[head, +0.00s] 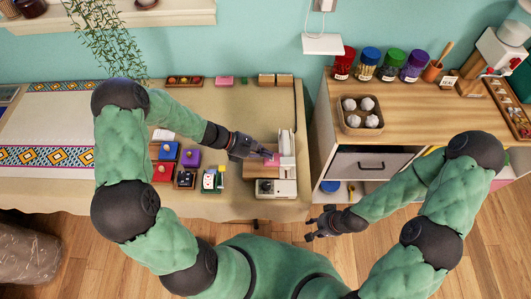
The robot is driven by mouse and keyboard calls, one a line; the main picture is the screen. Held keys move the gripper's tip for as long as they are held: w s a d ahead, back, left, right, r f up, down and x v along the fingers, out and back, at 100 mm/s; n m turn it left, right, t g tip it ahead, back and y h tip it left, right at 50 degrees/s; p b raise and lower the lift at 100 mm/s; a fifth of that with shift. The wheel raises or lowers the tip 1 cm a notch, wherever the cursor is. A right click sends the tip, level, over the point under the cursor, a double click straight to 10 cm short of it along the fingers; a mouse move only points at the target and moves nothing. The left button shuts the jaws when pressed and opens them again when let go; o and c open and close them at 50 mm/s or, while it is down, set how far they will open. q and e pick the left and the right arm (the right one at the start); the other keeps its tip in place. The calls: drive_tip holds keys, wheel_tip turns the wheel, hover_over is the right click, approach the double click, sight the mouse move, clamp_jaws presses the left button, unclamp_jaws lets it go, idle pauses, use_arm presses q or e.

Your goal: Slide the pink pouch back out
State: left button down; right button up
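A pink pouch (271,160) lies at the white sewing-machine-like device (287,145) near the table's right end. The device's upright part stands just right of the pouch. My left gripper (262,153) reaches in from the left, with its fingertips at the pouch's upper left. The fingers are small and dark, and I cannot tell whether they are closed on the pouch. My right gripper (308,229) is open and empty, in front of the wooden cabinet and above the floor.
The beige table (215,110) carries colored boxes (191,158) left of the device and another pink block (224,81) at the back. The wooden cabinet (420,115) holds a tray of pale round items (361,112) and several colored jars (392,65). A gap separates table and cabinet.

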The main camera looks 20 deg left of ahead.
use_arm(q)
drive_tip(key=shift+s+a+f, duration=0.1)
drive_tip(key=shift+s+f, duration=0.15)
drive_tip(key=shift+f, duration=0.2)
drive_tip(key=a+p, duration=0.1)
drive_tip(key=a, duration=0.1)
drive_tip(key=s+a, duration=0.1)
drive_tip(key=a, duration=0.1)
drive_tip(key=shift+s+a+p, duration=0.15)
drive_tip(key=shift+a+p, duration=0.05)
drive_tip(key=shift+p, duration=0.15)
drive_tip(key=shift+s+a+f, duration=0.1)
drive_tip(key=shift+s+a, duration=0.05)
drive_tip(key=shift+a, duration=0.15)
drive_tip(key=shift+r+p, duration=0.5)
drive_tip(key=shift+a+r, duration=0.2)
drive_tip(key=shift+r, duration=0.05)
drive_tip(key=shift+a+r+p, duration=0.1)
drive_tip(key=shift+a+p, duration=0.05)
drive_tip(key=shift+p, duration=0.3)
drive_tip(key=s+a, duration=0.1)
drive_tip(key=a, duration=0.2)
drive_tip(key=s+a+p, duration=0.1)
drive_tip(key=a, duration=0.3)
drive_tip(key=s+a, duration=0.1)
drive_tip(key=a, duration=0.3)
